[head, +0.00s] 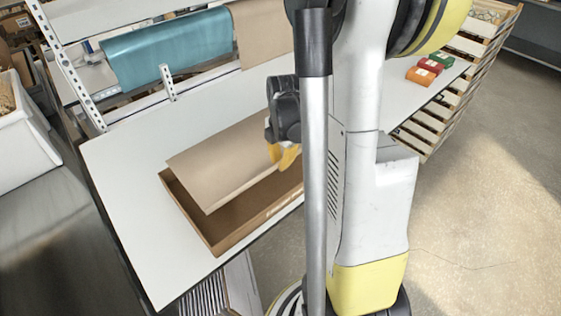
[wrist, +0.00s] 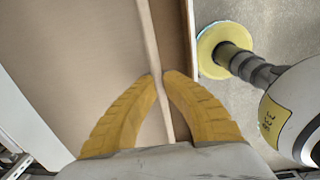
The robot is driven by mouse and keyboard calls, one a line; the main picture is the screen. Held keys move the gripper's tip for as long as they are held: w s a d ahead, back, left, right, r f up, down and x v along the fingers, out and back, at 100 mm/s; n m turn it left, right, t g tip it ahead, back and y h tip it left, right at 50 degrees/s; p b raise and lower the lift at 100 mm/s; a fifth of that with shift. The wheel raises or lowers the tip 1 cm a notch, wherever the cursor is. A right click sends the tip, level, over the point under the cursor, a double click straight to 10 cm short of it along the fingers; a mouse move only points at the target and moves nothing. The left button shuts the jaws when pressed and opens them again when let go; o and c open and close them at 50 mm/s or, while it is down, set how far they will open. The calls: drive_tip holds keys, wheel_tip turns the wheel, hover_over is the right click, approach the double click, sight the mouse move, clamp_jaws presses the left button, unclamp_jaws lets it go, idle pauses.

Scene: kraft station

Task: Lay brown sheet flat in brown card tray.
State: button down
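The brown sheet (head: 225,160) is a pale tan rectangle over the brown card tray (head: 255,220). It sits skewed and tilted. Its back left part reaches past the tray's back side, and the tray's front part shows uncovered. My gripper (head: 285,155) is at the sheet's right end, partly hidden by my own arm. In the wrist view, the yellow fingers of my gripper (wrist: 161,76) close on a narrow raised strip of the sheet (wrist: 85,50). The tray's edge (wrist: 190,50) runs just right of them. The tray's right end is hidden in the head view.
The white table (head: 135,165) is clear left of the tray. Behind are a teal sheet (head: 165,50) and a brown sheet roll (head: 260,30) on a rack. Red, green and orange items (head: 425,70) lie at the right. A white bin (head: 25,130) stands left.

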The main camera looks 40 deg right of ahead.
drive_tip(key=shift+f, duration=0.15)
drive_tip(key=b, duration=0.8)
hover_over(280, 190)
drive_tip(key=shift+s+f, duration=0.1)
drive_tip(key=shift+f, duration=4.15)
drive_tip(key=shift+f+b, duration=0.85)
drive_tip(key=shift+f, duration=0.1)
drive_tip(key=c, duration=1.5)
unclamp_jaws()
drive_tip(key=shift+c, duration=0.2)
drive_tip(key=shift+r, duration=0.1)
wheel_tip(280, 190, up, 12)
drive_tip(key=shift+s, duration=0.35)
